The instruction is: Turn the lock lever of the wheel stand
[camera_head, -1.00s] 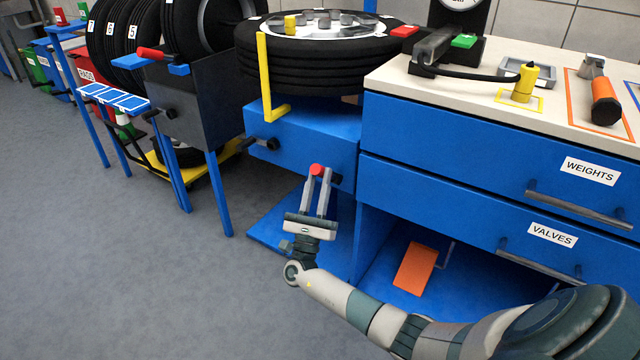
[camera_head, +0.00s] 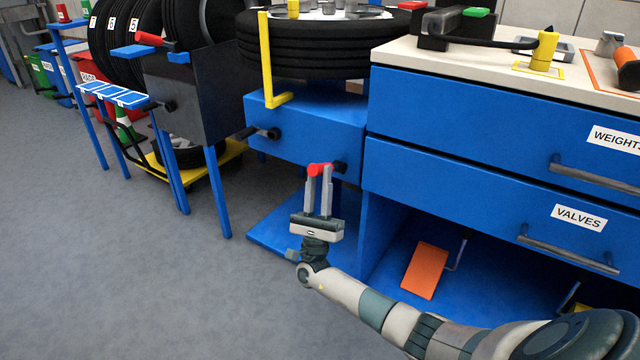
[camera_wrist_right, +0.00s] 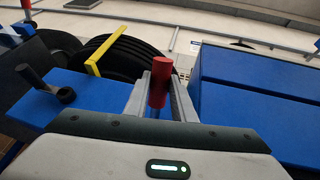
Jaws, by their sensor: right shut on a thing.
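The lock lever has a red handle (camera_head: 320,168) and sits at the front of the blue wheel stand (camera_head: 295,130), near its right corner by a black knob-like pivot (camera_head: 340,167). My right gripper (camera_head: 319,175) points up and is shut on the red handle, with one finger on each side. In the right wrist view the red handle (camera_wrist_right: 161,82) stands between the two fingers. The fingers partly hide the lever's shaft. My left gripper is not in view.
A black crank handle (camera_head: 265,133) sticks out at the stand's left. Floor at left is clear.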

